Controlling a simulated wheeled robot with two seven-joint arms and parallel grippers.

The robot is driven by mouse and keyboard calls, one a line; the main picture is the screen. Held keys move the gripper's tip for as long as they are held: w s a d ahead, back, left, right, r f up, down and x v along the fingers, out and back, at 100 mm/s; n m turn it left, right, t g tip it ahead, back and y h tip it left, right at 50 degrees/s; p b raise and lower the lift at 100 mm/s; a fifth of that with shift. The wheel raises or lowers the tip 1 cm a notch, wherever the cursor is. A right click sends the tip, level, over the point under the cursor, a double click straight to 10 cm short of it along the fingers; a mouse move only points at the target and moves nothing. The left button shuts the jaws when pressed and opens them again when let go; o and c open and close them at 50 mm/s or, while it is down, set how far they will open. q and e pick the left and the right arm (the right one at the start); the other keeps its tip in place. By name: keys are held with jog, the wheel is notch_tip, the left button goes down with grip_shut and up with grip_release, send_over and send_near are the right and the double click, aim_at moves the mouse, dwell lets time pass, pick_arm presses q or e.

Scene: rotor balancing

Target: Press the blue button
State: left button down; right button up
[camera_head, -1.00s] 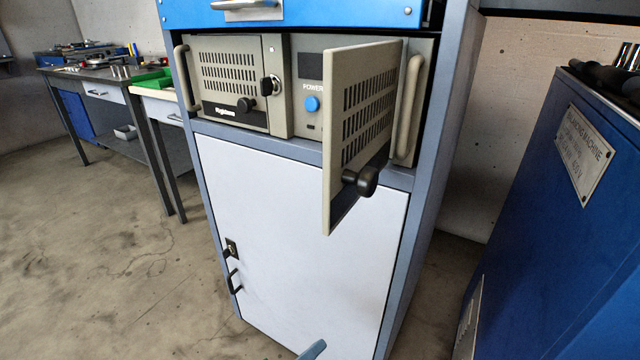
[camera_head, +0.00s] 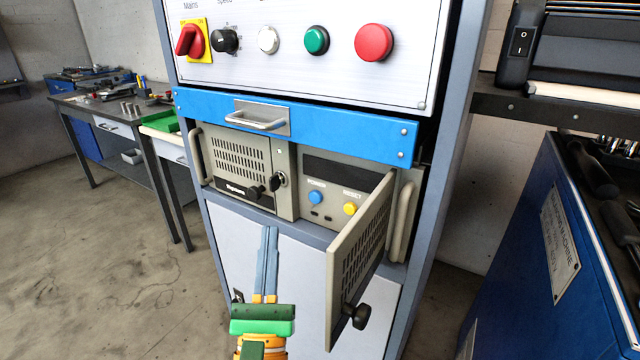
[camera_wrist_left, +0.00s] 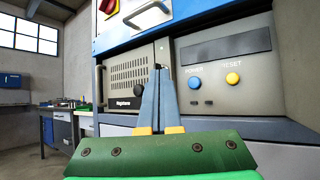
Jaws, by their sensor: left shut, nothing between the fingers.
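The blue button (camera_head: 315,198), labelled POWER, sits on the beige unit's front panel behind the open hinged door (camera_head: 358,262). It also shows in the left wrist view (camera_wrist_left: 195,82). A yellow button (camera_head: 350,208), labelled RESET, is to its right. My left gripper (camera_head: 268,232) is shut and empty, its fingers pointing up, below and left of the blue button in the head view. In the left wrist view its fingertips (camera_wrist_left: 158,70) show left of the blue button, apart from it as far as I can tell. My right gripper is not in view.
The open door juts out to the right of the buttons, with a black knob (camera_head: 353,316). Above are a blue drawer (camera_head: 340,133) and a control panel with a red button (camera_head: 373,42). A blue machine (camera_head: 560,250) stands at right. The floor at left is clear.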

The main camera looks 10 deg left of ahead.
aim_at(315, 197)
pick_arm(q)
jog(key=w+d+b, duration=0.2)
jog(key=w+d, duration=0.1)
jog(key=w, duration=0.5)
jog(key=shift+b, duration=0.35)
jog(key=shift+w, duration=0.1)
dwell(0.9)
dwell(0.9)
jog(key=shift+w+d+b, duration=0.15)
jog(key=shift+w+b, duration=0.2)
jog(key=shift+w, duration=0.05)
